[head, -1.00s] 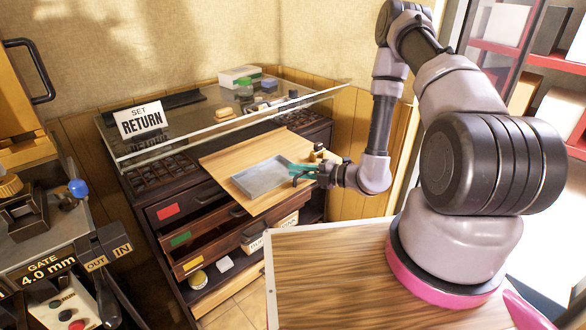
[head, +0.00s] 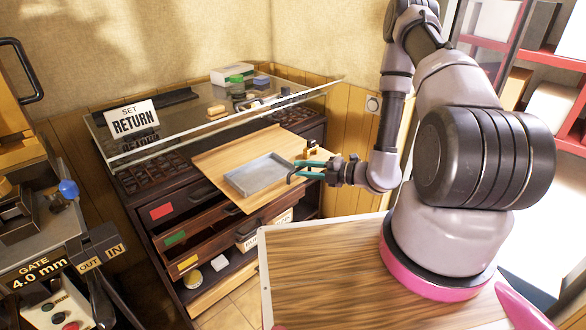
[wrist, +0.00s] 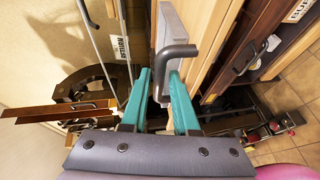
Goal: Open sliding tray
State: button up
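A shallow grey metal tray (head: 258,174) lies on a light wooden board (head: 225,157) that juts out from the dark cabinet (head: 147,190). In the wrist view, a dark grey bent handle (wrist: 178,51) stands at the near end of the grey tray (wrist: 175,22). My gripper (head: 292,170) is at the tray's right end. Its two teal fingers are apart, also in the wrist view (wrist: 160,75), with part of the handle showing between and just beyond the tips. I cannot tell whether they touch it.
A glass shelf (head: 215,125) with a RETURN sign (head: 133,119) and small items hangs above the board. Drawers with red, green and yellow labels sit below, some partly open. A press with a gate sign (head: 45,268) is at left. My wooden base top is at front right.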

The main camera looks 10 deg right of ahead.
jog(key=v, duration=0.6)
jog(key=shift+d, duration=0.2)
jog(key=shift+s+r, duration=0.1)
jog(key=shift+s, duration=0.05)
jog(key=s+a+r+n+g, duration=0.1)
jog(key=s+r+n+g, duration=0.15)
jog(key=r+n, duration=0.5)
jog(key=s+a+r+n+g+h, duration=0.1)
jog(key=r+n+g, duration=0.3)
jog(key=r+n, duration=0.35)
jog(key=s+a+r+n+g, duration=0.2)
jog(key=r+n+g, duration=0.2)
jog(key=r+n, duration=0.35)
jog(key=s+d+r+n+t+h, duration=0.3)
jog(key=d+r+n+t+h, duration=0.1)
jog(key=r+n, duration=0.4)
jog(key=s+d+r+n+t+h, duration=0.4)
jog(key=r+n+t+h, duration=0.1)
jog(key=r+n, duration=0.4)
notch_tip(320, 180, up, 2)
jog(key=shift+d+r+h, duration=0.1)
jog(key=shift+d+h, duration=0.2)
jog(key=shift+h, duration=0.4)
